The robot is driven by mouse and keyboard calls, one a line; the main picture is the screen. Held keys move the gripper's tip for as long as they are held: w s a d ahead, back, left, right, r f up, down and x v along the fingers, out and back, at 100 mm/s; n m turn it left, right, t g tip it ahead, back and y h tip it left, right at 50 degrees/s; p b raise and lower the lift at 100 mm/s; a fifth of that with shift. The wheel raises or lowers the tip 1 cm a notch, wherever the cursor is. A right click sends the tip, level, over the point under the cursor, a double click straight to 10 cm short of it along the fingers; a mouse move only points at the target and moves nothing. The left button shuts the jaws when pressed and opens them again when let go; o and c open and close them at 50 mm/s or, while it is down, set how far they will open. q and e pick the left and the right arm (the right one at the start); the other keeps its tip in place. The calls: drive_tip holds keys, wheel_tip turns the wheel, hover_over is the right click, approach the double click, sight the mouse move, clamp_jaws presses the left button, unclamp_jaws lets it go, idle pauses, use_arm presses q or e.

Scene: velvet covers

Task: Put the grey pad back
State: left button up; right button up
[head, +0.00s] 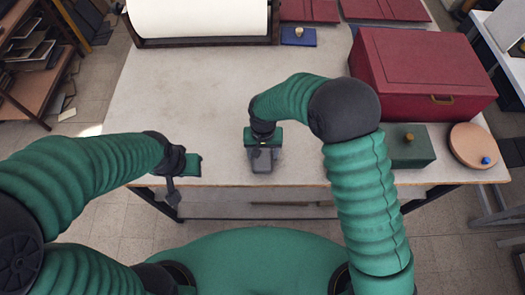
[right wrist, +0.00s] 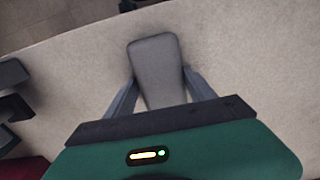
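The grey pad (head: 262,163) is a small rounded block near the front edge of the pale table, at its middle. My right gripper (head: 263,152) points down over it. In the right wrist view the pad (right wrist: 155,65) lies between the two fingers (right wrist: 159,78), which meet its sides; the gripper looks shut on it. I cannot tell whether the pad touches the table. My left gripper (head: 172,188) is at the table's front left edge, apart from the pad. Its finger opening cannot be made out.
On the table (head: 200,100) stand a large red box (head: 425,65), a green block with a knob (head: 408,155) and a round pinkish disc (head: 475,150) at the right. A blue piece with a knob (head: 299,38), red covers (head: 385,10) and a white roll (head: 198,18) lie at the back. The left middle is clear.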

drive_tip(key=shift+o, duration=1.2)
drive_tip(key=shift+f, duration=0.1)
drive_tip(key=shift+o, duration=0.4)
drive_tip(key=shift+w+a, duration=0.1)
drive_tip(key=shift+a, duration=0.4)
wheel_tip(320, 180, up, 12)
drive_tip(key=f+b, duration=0.1)
drive_tip(key=b, duration=0.1)
use_arm(q)
drive_tip(key=shift+x, duration=0.9)
use_arm(e)
drive_tip(key=s+d+t, duration=0.1)
drive_tip(key=s+d, duration=0.4)
drive_tip(key=d, duration=0.5)
drive_tip(key=s+d+t, duration=0.1)
drive_tip(key=s+d, duration=0.5)
drive_tip(key=d, duration=0.4)
drive_tip(key=shift+s+d+f+t, duration=0.15)
drive_tip(key=shift+s+f+t, duration=0.15)
